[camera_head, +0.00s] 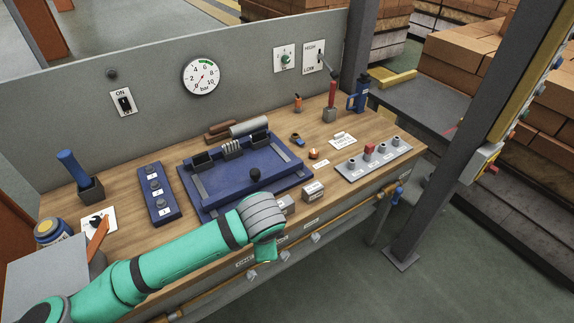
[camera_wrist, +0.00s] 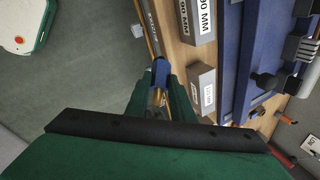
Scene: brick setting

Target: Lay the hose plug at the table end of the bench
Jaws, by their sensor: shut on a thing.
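My gripper (camera_head: 265,254) is at the front edge of the bench, its fingers pointing down, past the wood top. In the wrist view the green fingers (camera_wrist: 160,100) are shut on a small blue and brass piece, seemingly the hose plug (camera_wrist: 160,72). The fingers hide part of it, and it is hidden in the head view. The wooden bench top (camera_head: 128,188) runs along a grey back panel. An orange hose or pipe (camera_head: 345,216) runs along the bench front, with a blue fitting (camera_head: 398,195) at its right end.
Grey blocks (camera_head: 313,190) stand near the front edge beside a blue fixture plate (camera_head: 215,203). A grey rack with several knobs (camera_head: 373,162) is at the right. A blue can (camera_head: 52,231) and a grey surface (camera_head: 45,270) are at the left. A dark post (camera_head: 425,185) stands beyond the right end.

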